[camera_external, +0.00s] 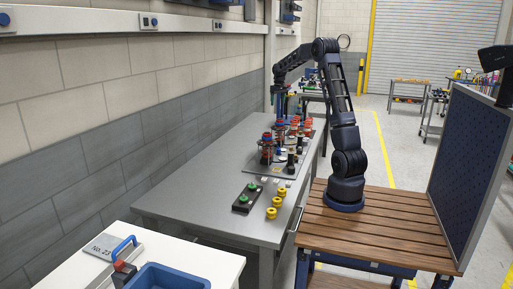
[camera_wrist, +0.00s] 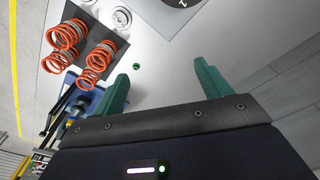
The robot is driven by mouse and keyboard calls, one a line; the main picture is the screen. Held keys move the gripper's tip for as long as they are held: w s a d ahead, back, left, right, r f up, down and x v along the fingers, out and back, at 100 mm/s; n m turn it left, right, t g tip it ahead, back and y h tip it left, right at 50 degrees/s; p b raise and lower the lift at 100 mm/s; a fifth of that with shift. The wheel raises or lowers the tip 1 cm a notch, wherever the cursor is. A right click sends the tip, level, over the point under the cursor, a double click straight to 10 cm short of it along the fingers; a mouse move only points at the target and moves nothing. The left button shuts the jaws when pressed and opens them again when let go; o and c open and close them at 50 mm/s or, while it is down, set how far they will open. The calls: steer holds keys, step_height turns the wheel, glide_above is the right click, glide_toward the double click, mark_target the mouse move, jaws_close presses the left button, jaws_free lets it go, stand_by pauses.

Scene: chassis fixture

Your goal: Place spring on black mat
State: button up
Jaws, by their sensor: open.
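Several orange coil springs (camera_wrist: 66,34) show at the upper left of the wrist view, on or over a dark mat (camera_wrist: 92,22). The spring nearest my gripper (camera_wrist: 161,72) is at the mat's lower edge; I cannot tell whether it is fully on the mat. My gripper's two green fingers are wide apart with nothing between them, right of the springs and above the grey tabletop. In the external view my arm reaches over the far part of the workbench. The gripper there is small, and the springs cannot be clearly told apart from other red-orange parts.
The long grey workbench (camera_external: 205,190) carries crowded parts, a black block with green knobs (camera_external: 247,197) and yellow rings (camera_external: 272,212). In the wrist view, silver round parts (camera_wrist: 121,17) and a small green nut (camera_wrist: 136,66) lie near the mat. Bare tabletop lies near the fingers.

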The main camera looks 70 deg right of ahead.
steer(key=s+a+r+n+t, duration=0.1)
steer(key=a+r, duration=0.3)
steer(key=a, duration=0.8)
steer(key=s+a+r+n, duration=0.15)
steer(key=a+r, duration=0.25)
steer(key=a, duration=0.8)
steer(key=s+a+r+n+t, duration=0.1)
steer(key=s+a+r, duration=0.15)
steer(key=a, duration=1.05)
steer(key=s+a+f+n+t, duration=0.1)
steer(key=s+a+f+n, duration=0.1)
steer(key=s+a, duration=0.8)
steer(key=s+a+f+n+t, duration=0.1)
steer(key=s+a+f, duration=0.2)
steer(key=s+a, duration=0.7)
steer(key=shift+a+f+n+y, duration=0.25)
steer(key=shift+a+n+y, duration=0.05)
steer(key=shift+n, duration=0.05)
